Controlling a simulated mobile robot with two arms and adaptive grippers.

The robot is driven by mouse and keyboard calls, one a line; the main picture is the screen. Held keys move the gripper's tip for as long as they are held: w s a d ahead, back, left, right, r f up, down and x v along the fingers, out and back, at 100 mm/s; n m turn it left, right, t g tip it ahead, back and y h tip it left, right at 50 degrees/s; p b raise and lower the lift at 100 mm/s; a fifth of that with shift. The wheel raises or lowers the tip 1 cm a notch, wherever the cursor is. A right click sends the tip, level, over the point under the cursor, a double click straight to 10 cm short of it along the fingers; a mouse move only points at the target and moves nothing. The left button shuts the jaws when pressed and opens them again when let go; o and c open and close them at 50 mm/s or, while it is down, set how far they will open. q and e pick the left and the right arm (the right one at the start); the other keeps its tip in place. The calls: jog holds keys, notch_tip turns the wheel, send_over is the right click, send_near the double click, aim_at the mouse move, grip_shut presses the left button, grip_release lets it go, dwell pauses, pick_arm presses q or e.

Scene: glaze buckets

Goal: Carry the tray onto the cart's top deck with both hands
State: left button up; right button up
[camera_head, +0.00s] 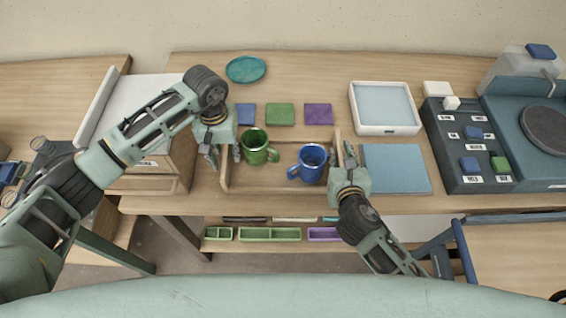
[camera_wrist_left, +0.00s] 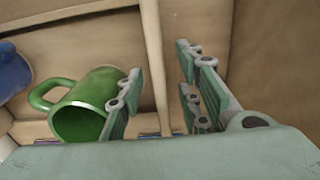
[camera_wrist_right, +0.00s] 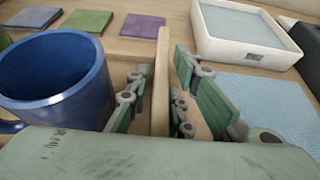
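The wooden tray (camera_head: 270,191) stands on the workbench, holding a green mug (camera_head: 255,148) and a blue mug (camera_head: 309,163). My left gripper (camera_head: 222,153) is at the tray's left end. In the left wrist view the tray's end wall (camera_wrist_left: 154,55) passes between its parted fingers. My right gripper (camera_head: 347,158) is at the right end. In the right wrist view that end wall (camera_wrist_right: 160,75) stands between its fingers, with gaps visible. A wooden top with blue rails, seemingly the cart (camera_head: 515,255), shows only partly at the lower right.
Behind the tray lie several coloured tiles (camera_head: 280,114) and a teal dish (camera_head: 246,69). A white-rimmed box (camera_head: 385,131) and a blue mat (camera_head: 396,168) lie to its right, then a dark control panel (camera_head: 470,185). Small bins (camera_head: 270,234) sit on a lower shelf.

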pick_arm(q)
jog(key=shift+c, duration=0.5)
pick_arm(e)
jog(key=shift+c, duration=0.4)
pick_arm(q)
jog(key=c, duration=0.4)
pick_arm(e)
jog(key=c, duration=0.4)
pick_arm(q)
grip_shut()
pick_arm(e)
grip_shut()
pick_arm(q)
jog(key=shift+r, duration=0.2)
pick_arm(e)
jog(key=shift+w+r, duration=0.15)
jog(key=shift+r, duration=0.15)
